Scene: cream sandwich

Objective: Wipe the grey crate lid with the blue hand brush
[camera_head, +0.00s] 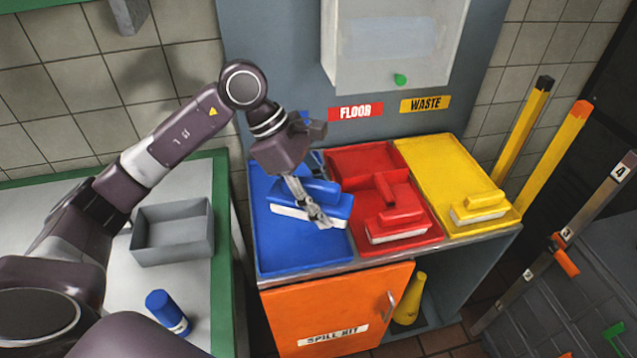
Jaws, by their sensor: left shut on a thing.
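The blue hand brush (333,202), with a pale bristle strip, lies over the blue tray (270,256) on the counter. My left gripper (318,216) reaches down over it and is shut on it; its fingers cover part of the brush. I cannot tell whether the brush is clear of the tray. A grey open-topped box (172,240) stands on the pale worktop at left. Dark grey panelled crate-like shapes (570,310) are at the lower right; I cannot tell which grey surface is the crate lid. My right gripper is not in view.
A red tray (357,163) and a yellow tray (440,165) with like brushes sit to the right. A blue cylinder (167,311) lies on the worktop (125,285). A white cabinet (390,45) hangs above. Yellow and orange-topped posts (524,130) stand at right.

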